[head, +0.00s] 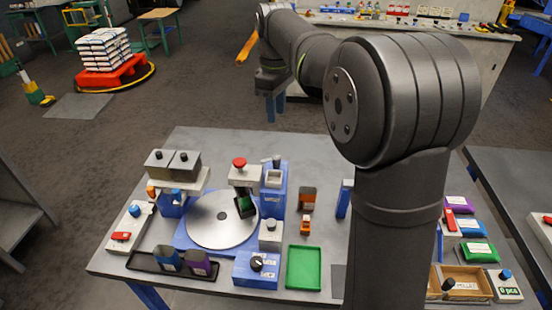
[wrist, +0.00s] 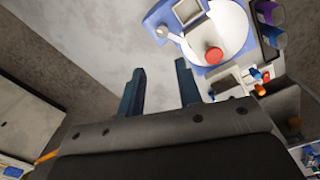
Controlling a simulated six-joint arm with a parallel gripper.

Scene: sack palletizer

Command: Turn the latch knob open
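A blue box (head: 256,280) near the front edge of the table carries a black knob (head: 257,263) with a white mark. Another dark knob (head: 448,284) sits at a wooden box (head: 465,278) at the front right. I cannot tell which of these is the latch knob, or its latch state. My gripper (head: 275,106) hangs beyond the table's far edge, well away from both knobs. In the wrist view my gripper (wrist: 160,88) has two blue fingers wide apart, with nothing between them.
A round metal turntable (head: 222,219), a red-topped press (head: 240,163), a green tray (head: 303,268) and a dark tray with two pouches (head: 183,263) crowd the table. Coloured packs (head: 478,252) lie at the right. My arm hides part of the table. The back strip (head: 220,140) is bare.

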